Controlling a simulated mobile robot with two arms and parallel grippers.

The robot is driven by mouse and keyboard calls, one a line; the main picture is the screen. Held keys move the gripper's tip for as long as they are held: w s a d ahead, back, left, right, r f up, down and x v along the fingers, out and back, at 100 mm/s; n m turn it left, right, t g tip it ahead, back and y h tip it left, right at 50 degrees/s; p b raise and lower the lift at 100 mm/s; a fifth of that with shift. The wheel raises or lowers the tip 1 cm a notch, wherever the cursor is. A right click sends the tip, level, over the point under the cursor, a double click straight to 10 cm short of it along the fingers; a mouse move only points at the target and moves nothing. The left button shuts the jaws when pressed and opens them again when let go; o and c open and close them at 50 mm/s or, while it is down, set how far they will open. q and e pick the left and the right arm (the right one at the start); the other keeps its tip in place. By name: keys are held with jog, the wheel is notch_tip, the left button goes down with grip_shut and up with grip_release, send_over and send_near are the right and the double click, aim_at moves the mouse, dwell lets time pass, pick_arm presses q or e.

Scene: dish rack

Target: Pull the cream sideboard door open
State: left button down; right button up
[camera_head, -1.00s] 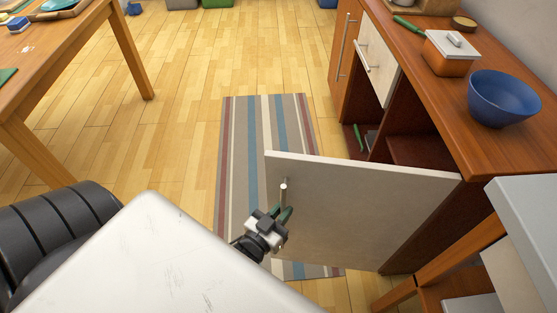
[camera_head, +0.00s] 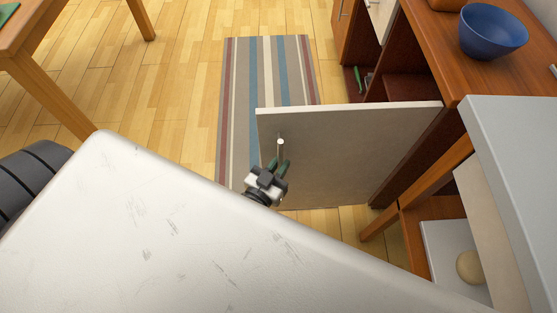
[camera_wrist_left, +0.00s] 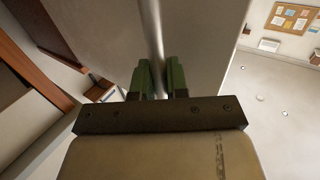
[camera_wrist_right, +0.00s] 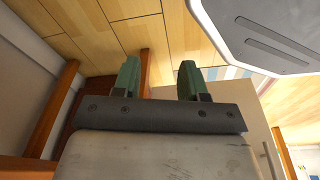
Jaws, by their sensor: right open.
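The cream sideboard door (camera_head: 345,160) stands swung far out from the wooden sideboard (camera_head: 425,40), leaving a dark compartment exposed. Its upright bar handle (camera_head: 281,150) is near the free edge. My left gripper (camera_head: 280,164) is at this handle. In the left wrist view the bar handle (camera_wrist_left: 154,35) runs between the green fingertips of my left gripper (camera_wrist_left: 158,72), which are close together on it. My right gripper (camera_wrist_right: 157,76) is open and empty in the right wrist view, above the floor. It is not seen in the head view.
A striped rug (camera_head: 270,75) lies on the wood floor beside the door. A blue bowl (camera_head: 493,32) stands on the sideboard top. A grey-topped wooden unit (camera_head: 510,150) is close at the right. A wooden table (camera_head: 60,85) is at the upper left.

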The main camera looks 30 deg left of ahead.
pick_arm(q)
jog(key=c, duration=1.1)
grip_release()
jog(key=shift+w+d, duration=0.1)
jog(key=shift+d, duration=0.05)
jog(key=shift+c, duration=0.2)
jog(key=s+a, duration=0.1)
jog(key=s, duration=0.9)
jog(key=shift+s+p, duration=0.3)
jog(key=shift+s, duration=0.1)
pick_arm(e)
jog(key=shift+s+d+f, duration=0.15)
jog(key=shift+s+f, duration=0.6)
jog(key=shift+s, duration=0.05)
jog(key=shift+w, duration=0.1)
